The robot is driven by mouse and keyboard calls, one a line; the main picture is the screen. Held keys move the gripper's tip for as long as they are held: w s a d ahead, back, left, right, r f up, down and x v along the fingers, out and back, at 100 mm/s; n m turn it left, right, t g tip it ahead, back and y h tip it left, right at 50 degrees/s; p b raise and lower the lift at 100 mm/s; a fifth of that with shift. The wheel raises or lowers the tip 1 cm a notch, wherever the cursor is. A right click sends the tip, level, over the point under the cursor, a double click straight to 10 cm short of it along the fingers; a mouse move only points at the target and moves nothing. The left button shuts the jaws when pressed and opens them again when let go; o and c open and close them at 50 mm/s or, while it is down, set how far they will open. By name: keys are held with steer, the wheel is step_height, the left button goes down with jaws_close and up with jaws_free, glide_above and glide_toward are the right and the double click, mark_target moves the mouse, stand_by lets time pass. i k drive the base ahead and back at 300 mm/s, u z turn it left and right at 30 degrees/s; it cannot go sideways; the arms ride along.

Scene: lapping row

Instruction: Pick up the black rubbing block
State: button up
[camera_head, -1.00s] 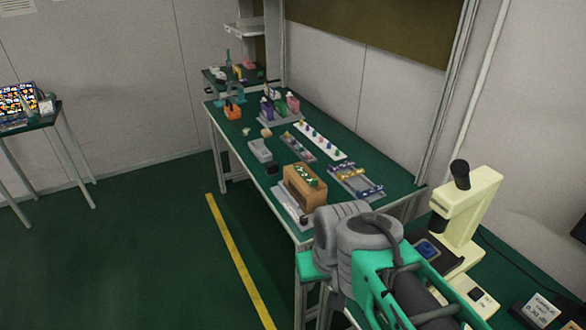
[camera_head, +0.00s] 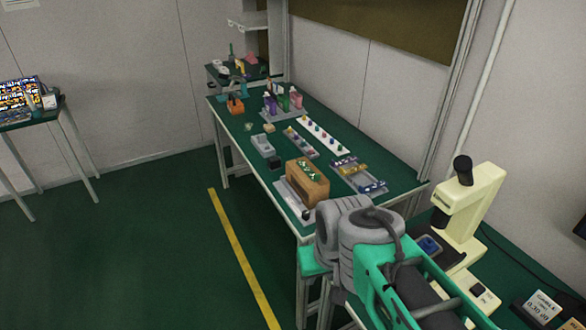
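A small black block (camera_head: 275,163), which looks like the rubbing block, lies on the green-topped workbench (camera_head: 236,133) near its front left edge. It sits just below a grey tray (camera_head: 262,145) and behind a brown wooden box (camera_head: 307,183). It is small in this view, so its details cannot be made out. My arm, grey and green, is folded at the lower right, well apart from the block. The fingers of my gripper cannot be made out.
The bench also holds a white strip with coloured pegs (camera_head: 320,135), bottles (camera_head: 284,100) and an orange holder (camera_head: 235,105). A cream microscope (camera_head: 470,215) stands at right. The floor left of the yellow line (camera_head: 235,245) is clear up to a side table (camera_head: 30,118).

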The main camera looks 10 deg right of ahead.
mark_target(273, 162)
steer(key=u, duration=1)
steer(key=i, duration=1.15)
steer(key=z, duration=0.3)
steer(key=i, duration=1.7)
